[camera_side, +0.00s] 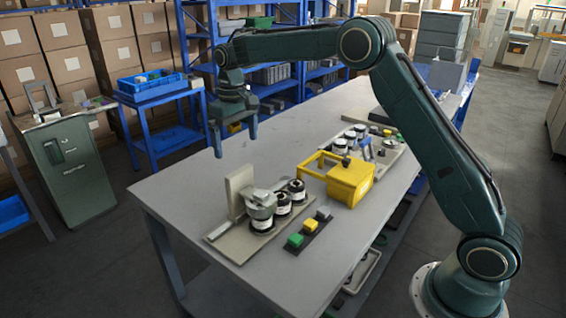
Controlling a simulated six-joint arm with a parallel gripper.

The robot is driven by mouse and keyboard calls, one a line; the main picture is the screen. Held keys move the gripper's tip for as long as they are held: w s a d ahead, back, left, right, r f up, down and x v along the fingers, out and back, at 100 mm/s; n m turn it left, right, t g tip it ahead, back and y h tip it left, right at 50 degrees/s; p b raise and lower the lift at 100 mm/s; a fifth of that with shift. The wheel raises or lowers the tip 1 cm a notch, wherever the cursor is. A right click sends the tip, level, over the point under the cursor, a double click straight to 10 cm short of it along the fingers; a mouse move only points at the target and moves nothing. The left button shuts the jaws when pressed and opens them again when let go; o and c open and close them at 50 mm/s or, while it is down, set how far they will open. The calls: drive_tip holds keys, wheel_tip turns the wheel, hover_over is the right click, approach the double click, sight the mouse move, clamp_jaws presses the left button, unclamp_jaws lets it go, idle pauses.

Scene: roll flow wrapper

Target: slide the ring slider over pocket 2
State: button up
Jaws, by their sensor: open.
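My gripper (235,144) is open and empty, pointing down above the far left part of the table, clear of every fixture. The near fixture is a beige base (228,243) with an upright plate (238,190). A grey round part (261,205) sits beside the plate, over a dark round piece; it may be the ring slider, but I cannot tell for sure. Two black rolls with white bands, one in the middle (283,206) and one at the right (297,191), stand in a row beside it. Pocket numbers are not readable, so I cannot tell which is pocket 2.
A black strip with green, yellow and grey blocks (308,229) lies in front of the near fixture. A yellow open-framed bin (350,184) stands to its right. A second fixture with several rolls (360,130) is farther back. The table's left area (180,185) is bare.

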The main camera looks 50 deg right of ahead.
sight(239, 171)
wheel_tip(239, 171, down, 12)
drive_tip(key=shift+f, duration=0.15)
idle(0.5)
drive_tip(key=c, duration=1.3)
drive_tip(key=d, duration=0.8)
drive_tip(key=o, duration=1.3)
